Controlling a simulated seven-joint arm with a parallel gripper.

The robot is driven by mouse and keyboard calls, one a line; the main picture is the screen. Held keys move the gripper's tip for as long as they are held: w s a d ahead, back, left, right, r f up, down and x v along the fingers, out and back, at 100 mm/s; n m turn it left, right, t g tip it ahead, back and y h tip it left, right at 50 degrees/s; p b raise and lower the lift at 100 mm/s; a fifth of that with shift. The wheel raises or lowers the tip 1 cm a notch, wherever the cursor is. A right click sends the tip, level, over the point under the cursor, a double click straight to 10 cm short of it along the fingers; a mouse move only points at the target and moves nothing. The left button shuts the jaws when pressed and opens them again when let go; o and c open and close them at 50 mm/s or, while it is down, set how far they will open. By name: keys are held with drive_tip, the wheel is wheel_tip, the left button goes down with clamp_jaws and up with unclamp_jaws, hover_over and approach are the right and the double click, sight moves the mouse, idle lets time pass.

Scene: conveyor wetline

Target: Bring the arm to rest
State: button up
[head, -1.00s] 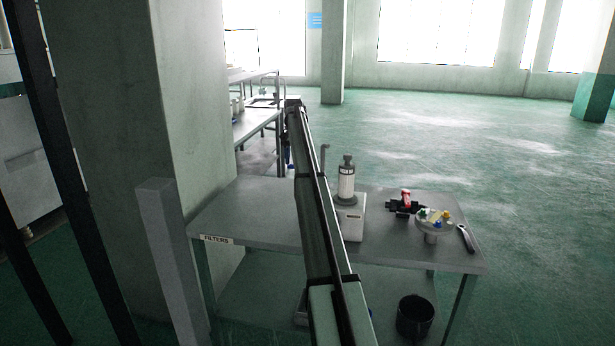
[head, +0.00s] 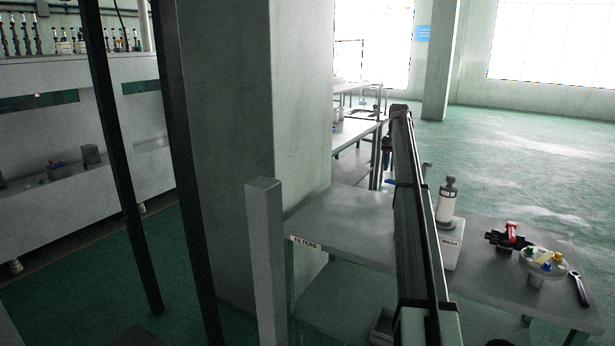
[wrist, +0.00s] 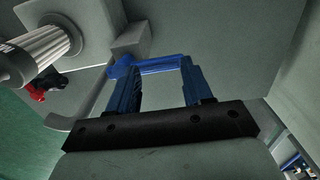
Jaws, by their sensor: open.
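My arm (head: 415,210) stretches away over the table in the head view, with its far end raised. My gripper (wrist: 155,68) shows in the wrist view with its two blue fingers apart. A thin blue bar (wrist: 160,66) crosses the view at the fingertips. In the head view the gripper hangs at the arm's far end, mostly hidden, with a small blue part showing.
A pillar (head: 232,150) and grey post (head: 266,250) stand left.

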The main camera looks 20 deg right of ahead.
drive_tip(key=s+a+f+n, duration=0.2)
drive_tip(key=s+a+f, duration=0.4)
drive_tip(key=a+f, duration=0.4)
drive_tip(key=s+a+f+n, duration=0.1)
drive_tip(key=s+a+f, duration=0.5)
drive_tip(key=a+f, duration=0.45)
drive_tip(key=s+a+f+n, duration=0.2)
drive_tip(key=s+a+f, duration=0.5)
drive_tip(key=f, duration=0.6)
drive_tip(key=s+a+f+n, duration=0.1)
drive_tip(key=s+a+f, duration=0.5)
drive_tip(key=s+a, duration=0.15)
drive_tip(key=s+a+f+n, duration=0.1)
drive_tip(key=s+a+f, duration=0.5)
drive_tip(key=s, duration=0.3)
drive_tip(key=s+a+f+n, duration=0.1)
drive_tip(key=s+a, duration=0.1)
drive_tip(key=s, duration=0.4)
drive_tip(key=s+a+f+n, duration=0.1)
drive_tip(key=s+a+f, duration=0.1)
drive_tip(key=s, duration=0.3)
drive_tip(key=s+f+g, duration=0.3)
drive_tip(key=s+f, duration=0.7)
drive_tip(key=s, duration=0.5)
drive_tip(key=s+f+g, duration=0.3)
drive_tip(key=s+f, duration=0.7)
drive_tip(key=s, duration=0.4)
drive_tip(key=shift+s+f+g, duration=0.3)
drive_tip(key=shift+s+g, duration=0.1)
